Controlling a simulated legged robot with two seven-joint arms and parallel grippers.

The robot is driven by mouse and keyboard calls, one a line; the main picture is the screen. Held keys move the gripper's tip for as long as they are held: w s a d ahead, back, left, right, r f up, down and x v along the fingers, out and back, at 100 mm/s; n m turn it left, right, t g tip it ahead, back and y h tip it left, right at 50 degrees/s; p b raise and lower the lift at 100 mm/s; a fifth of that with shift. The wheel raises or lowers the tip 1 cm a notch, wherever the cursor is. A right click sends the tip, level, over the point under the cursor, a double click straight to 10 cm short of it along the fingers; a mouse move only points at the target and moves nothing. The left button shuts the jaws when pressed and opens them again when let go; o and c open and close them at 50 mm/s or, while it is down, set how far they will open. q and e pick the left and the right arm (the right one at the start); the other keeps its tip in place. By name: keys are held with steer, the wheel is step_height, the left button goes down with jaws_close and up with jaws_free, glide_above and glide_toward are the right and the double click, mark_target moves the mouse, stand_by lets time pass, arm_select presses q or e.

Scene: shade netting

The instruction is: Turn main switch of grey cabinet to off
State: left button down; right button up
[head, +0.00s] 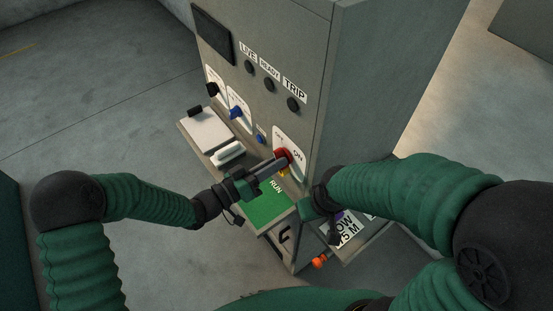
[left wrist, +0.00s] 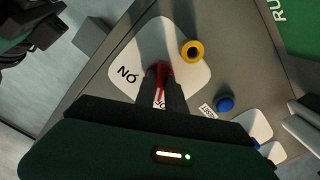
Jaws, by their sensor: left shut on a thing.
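ON can be read on the plate (left wrist: 181,27) beside the handle; a second label is partly covered by the fingers. My right gripper (head: 314,205) is near the ledge's right end, its jaws unclear.
A yellow ring (left wrist: 192,51) and a blue button (left wrist: 225,104) sit close to the handle. A green RUN card (head: 264,206), a white box (head: 207,130) and a white block (head: 229,153) rest on the ledge. An orange item (head: 320,262) is low down. Open floor lies left.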

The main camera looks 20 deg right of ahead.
arm_select(q)
steer(key=shift+a+f+n+p, duration=0.15)
steer(key=shift+n+p, duration=0.25)
steer(key=shift+n, duration=0.8)
arm_select(e)
steer(key=shift+r, duration=0.55)
arm_select(q)
steer(key=c, duration=1.6)
jaws_free()
steer(key=shift+o, duration=1)
steer(key=shift+w+a, duration=0.1)
steer(key=shift+a, duration=0.2)
arm_select(e)
steer(key=shift+a+r, duration=0.1)
steer(key=shift+a, duration=0.4)
steer(key=shift+d, duration=0.15)
